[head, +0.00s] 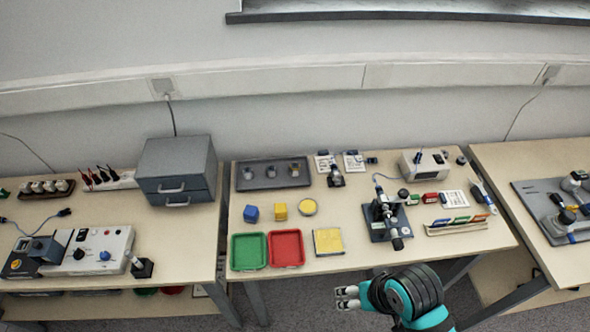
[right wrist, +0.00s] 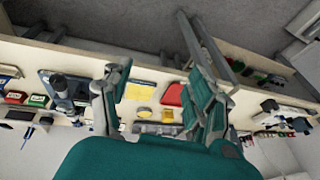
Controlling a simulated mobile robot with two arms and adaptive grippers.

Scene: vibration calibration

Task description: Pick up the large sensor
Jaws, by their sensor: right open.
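A dark grey tray (head: 242,184) lies at the back left of the middle table in the head view. Several small metallic sensors (head: 272,171) stand on it in a row; I cannot tell for sure which is the large one. My right gripper (head: 345,297) is open and empty. It is in front of the table's front edge, well apart from the tray. Its two spread fingers (right wrist: 152,45) also show in the right wrist view, where the table appears upside down behind them. My left gripper is not in view.
Green (head: 249,251) and red (head: 286,248) bins and a yellow pad (head: 328,241) lie along the front. Blue and yellow blocks sit behind them. A microscope-like device (head: 386,214) stands right of centre. A grey drawer cabinet (head: 177,170) stands on the left table.

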